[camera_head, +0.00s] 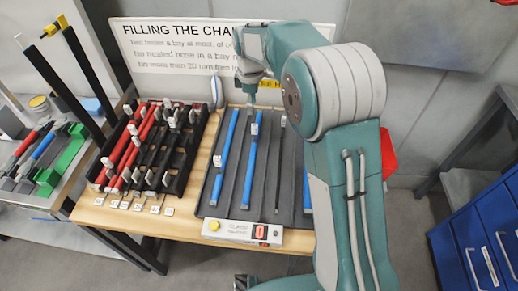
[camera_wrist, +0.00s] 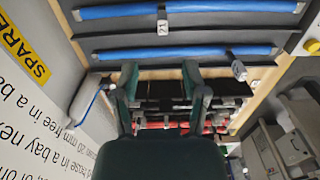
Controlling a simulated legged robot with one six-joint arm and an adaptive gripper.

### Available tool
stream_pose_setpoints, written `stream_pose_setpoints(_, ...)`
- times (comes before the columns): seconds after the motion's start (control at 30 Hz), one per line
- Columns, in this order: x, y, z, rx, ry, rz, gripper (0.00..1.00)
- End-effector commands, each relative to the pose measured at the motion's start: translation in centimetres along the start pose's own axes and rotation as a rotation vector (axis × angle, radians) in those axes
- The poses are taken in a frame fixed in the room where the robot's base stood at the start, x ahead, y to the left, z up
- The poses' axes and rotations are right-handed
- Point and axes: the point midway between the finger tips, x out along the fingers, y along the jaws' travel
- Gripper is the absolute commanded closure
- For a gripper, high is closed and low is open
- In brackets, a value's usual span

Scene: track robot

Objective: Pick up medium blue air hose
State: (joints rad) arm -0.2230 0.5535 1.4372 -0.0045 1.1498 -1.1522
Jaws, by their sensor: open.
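Blue air hoses lie lengthwise in a dark grooved tray (camera_head: 268,206). The left blue hose (camera_head: 224,157) has a white tag near its lower part. A second blue hose (camera_head: 249,162) has its tag nearer the top. Part of another blue hose (camera_head: 307,192) shows at the right, mostly behind my arm. I cannot tell which is medium. My gripper (camera_head: 250,88) is above the tray's far end. In the wrist view it is open and empty (camera_wrist: 161,82), with the left hose (camera_wrist: 185,53) just beyond the fingertips and the second hose (camera_wrist: 200,9) farther up.
A black rack (camera_head: 152,150) with red and black hoses stands left of the tray. A sign board (camera_head: 175,50) rises behind, with a white tagged item (camera_head: 217,92) beside it. A control box (camera_head: 240,231) sits at the front edge. Blue drawers (camera_head: 485,240) stand at right.

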Motion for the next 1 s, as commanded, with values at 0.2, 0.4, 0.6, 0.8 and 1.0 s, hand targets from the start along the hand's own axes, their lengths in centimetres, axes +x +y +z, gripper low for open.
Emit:
stream_pose_setpoints(0.2, 3.0, 0.1, 0.3, -0.003, 0.001, -0.006, 0.43)
stream_pose_setpoints(0.4, 5.4, 0.1, 0.5, -0.002, 0.003, -0.003, 0.43)
stream_pose_setpoints(0.6, 7.6, -0.1, 0.8, -0.001, 0.002, -0.007, 0.43)
stream_pose_setpoints(0.8, 10.4, -0.2, 0.8, -0.002, 0.002, -0.005, 0.43)
stream_pose_setpoints(1.0, 10.8, -0.2, 0.8, -0.001, 0.004, -0.001, 0.43)
